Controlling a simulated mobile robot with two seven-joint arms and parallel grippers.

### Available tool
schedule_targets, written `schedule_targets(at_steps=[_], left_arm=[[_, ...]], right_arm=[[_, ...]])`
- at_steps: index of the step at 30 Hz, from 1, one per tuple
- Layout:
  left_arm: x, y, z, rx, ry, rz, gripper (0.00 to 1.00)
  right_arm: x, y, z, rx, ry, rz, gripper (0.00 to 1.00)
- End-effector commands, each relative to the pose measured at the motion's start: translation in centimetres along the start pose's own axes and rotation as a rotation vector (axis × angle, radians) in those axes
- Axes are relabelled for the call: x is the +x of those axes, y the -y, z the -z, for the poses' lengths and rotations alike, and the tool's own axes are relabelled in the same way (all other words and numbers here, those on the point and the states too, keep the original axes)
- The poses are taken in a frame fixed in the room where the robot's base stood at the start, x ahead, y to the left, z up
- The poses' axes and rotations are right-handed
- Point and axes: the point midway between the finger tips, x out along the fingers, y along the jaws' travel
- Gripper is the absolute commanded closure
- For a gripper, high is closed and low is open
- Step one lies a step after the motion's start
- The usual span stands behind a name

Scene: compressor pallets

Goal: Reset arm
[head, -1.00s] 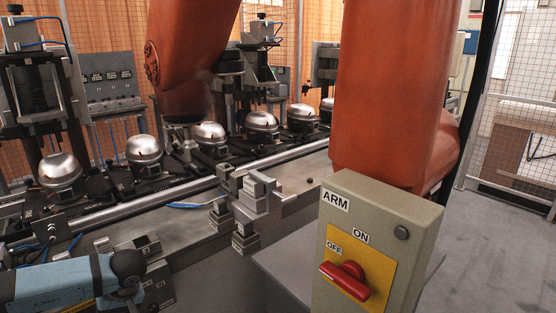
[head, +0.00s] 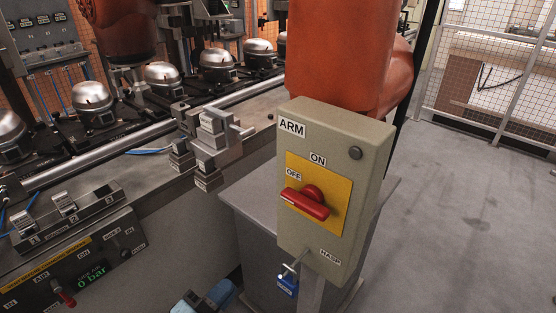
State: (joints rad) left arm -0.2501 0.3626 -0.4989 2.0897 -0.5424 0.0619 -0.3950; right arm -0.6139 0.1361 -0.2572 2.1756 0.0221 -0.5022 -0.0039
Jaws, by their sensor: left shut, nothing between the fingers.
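A grey-green box labelled ARM (head: 368,190) stands on a post at centre right. On its yellow plate is a red rotary handle (head: 306,204), slanted, its left end just below the OFF label; the ON label is higher and to the right. Below the box, near the HASP label, a small metal pin (head: 291,268) and a blue padlock-like piece (head: 286,287) hang. My left gripper (head: 204,299) shows only partly at the bottom edge, blue and grey, left of and below the box; it is shut and empty. My right gripper is not in view. The orange robot arm (head: 340,60) stands behind the box.
A conveyor line carries several silver-domed compressors (head: 165,77) at upper left. A metal clamp fixture (head: 210,140) sits at its near edge. A panel with a 0 bar display (head: 91,276) is at lower left. A mesh fence (head: 480,110) stands behind open floor at right.

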Motion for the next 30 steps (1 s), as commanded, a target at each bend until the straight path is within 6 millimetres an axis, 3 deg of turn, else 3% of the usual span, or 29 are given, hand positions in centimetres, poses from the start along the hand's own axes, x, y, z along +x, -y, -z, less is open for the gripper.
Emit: schedule_targets(at_steps=[1,6,14,15,23,30], left_arm=[[-1.4,-0.9,-1.2,-0.173,0.120,-0.011,1.00],[-6.2,-4.3,-4.3,-0.661,0.449,-0.044,1.00],[-13.8,-9.3,-4.9,-1.228,0.827,-0.067,1.00],[-13.2,-7.8,-4.5,-1.206,0.813,-0.067,1.00],[-12.8,-4.2,-3.0,-1.188,0.822,-0.072,1.00],[-12.4,1.1,-0.7,-1.174,0.842,-0.077,1.00]], right_arm=[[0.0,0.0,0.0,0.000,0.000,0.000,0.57],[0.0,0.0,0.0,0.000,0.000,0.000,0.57],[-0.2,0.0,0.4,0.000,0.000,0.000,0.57],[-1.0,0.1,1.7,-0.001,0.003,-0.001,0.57],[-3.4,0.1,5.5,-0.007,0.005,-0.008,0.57],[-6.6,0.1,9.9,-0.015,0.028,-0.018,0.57]])
